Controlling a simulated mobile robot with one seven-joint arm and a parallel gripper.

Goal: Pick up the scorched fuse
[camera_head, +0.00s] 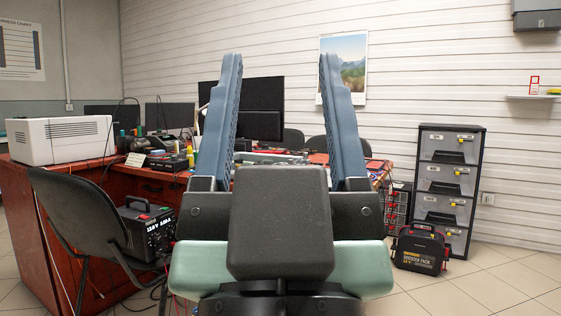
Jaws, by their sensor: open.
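My gripper (276,75) is in the middle of the view, pointing up and away. Its two blue-grey fingers are spread wide apart and nothing is between them. I cannot make out a scorched fuse anywhere. The reddish-brown desk (157,184) stands beyond my gripper, with many small items on its top. These items are too small to tell apart, and my gripper hides part of the desk.
A dark chair (80,205) stands at the left before the desk. A white printer-like box (60,139) sits on the desk. A drawer cabinet (449,180) and a booster pack (420,250) stand at the right. The tiled floor (510,290) at the lower right is clear.

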